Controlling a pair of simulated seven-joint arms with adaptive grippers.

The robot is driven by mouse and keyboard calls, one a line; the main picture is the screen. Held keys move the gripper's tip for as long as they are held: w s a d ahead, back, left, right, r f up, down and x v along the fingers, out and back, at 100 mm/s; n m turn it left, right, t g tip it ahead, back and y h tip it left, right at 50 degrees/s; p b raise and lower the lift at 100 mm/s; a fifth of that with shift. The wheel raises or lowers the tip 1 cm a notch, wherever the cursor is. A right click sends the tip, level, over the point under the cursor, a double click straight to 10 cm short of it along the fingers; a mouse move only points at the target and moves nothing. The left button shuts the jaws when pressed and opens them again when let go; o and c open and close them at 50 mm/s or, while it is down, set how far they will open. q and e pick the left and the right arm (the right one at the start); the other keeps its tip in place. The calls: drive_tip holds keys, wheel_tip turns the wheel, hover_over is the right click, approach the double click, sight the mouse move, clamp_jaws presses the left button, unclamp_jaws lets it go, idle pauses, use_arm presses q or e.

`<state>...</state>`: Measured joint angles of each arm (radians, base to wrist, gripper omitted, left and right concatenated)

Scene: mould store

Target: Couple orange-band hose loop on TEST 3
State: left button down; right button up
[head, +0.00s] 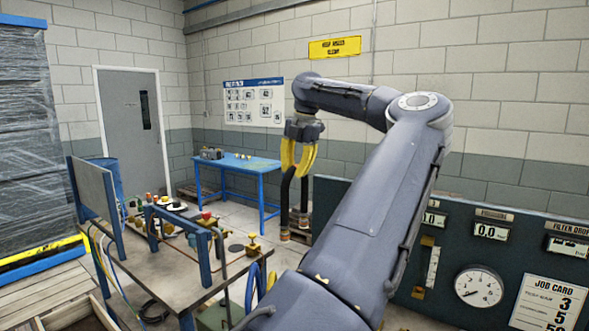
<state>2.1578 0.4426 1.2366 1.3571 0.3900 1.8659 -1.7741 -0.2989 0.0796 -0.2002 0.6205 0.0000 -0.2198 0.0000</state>
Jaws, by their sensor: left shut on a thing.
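My left gripper (298,170), with yellow fingers, is at the middle of the head view, pointing down. It is shut on a dark hose loop (285,208), which hangs below the fingers with its two legs downward. The hose hangs clear of the workbench (215,283) with fittings at the lower left. No label reading TEST 3 can be made out. My right gripper is not in view.
A blue table (235,162) stands by the back wall. A dark panel (455,215) with displays, a round gauge (479,287) and a job card (548,302) fills the lower right. Blue upright frames (95,205) rise from the workbench. A wrapped stack (28,140) stands far left.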

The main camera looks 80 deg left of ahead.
use_arm(q)
drive_tip(key=shift+w+d, duration=12)
drive_tip(key=shift+d, duration=2)
wheel_tip(320, 180, down, 23)
drive_tip(key=shift+r, duration=0.2)
drive_tip(key=shift+d+f, duration=0.1)
drive_tip(key=shift+d, duration=0.05)
